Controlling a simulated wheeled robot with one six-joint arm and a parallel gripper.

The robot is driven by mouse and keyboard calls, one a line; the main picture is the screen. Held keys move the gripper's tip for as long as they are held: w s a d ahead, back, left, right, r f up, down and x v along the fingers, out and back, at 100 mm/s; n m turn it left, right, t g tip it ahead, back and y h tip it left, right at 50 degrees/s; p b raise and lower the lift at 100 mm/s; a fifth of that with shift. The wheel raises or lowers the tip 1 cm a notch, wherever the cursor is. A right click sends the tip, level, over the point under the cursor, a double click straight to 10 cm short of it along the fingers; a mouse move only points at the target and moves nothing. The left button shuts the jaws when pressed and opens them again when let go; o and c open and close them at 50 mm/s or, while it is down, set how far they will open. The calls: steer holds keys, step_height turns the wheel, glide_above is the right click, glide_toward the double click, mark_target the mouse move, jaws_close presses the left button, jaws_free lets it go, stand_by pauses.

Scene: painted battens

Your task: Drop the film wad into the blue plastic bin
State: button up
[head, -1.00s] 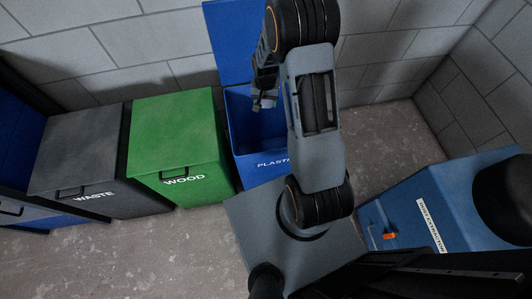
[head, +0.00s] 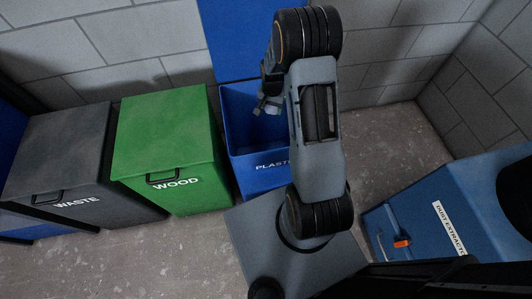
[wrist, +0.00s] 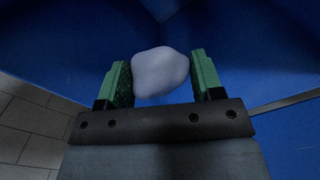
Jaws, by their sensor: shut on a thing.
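The film wad (wrist: 160,72) is a pale, rounded lump between the two green fingers of my gripper (wrist: 161,80) in the wrist view. My gripper is shut on it, and blue bin walls fill the view behind it. In the head view, the blue plastic bin (head: 262,172) stands open with its lid (head: 235,40) raised against the wall. My gripper (head: 266,104) is over the bin's opening there, small and partly hidden by my arm. The wad cannot be made out in the head view.
A shut green wood bin (head: 165,140) stands left of the plastic bin, and a shut grey waste bin (head: 62,150) stands further left. A blue dust extractor (head: 440,215) is at the right. Bare floor (head: 385,140) lies between it and the wall.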

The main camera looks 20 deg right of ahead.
steer(key=shift+f, duration=0.45)
steer(key=o, duration=1)
step_height(320, 180, up, 14)
steer(key=shift+f+p, duration=0.1)
steer(key=shift+p, duration=0.85)
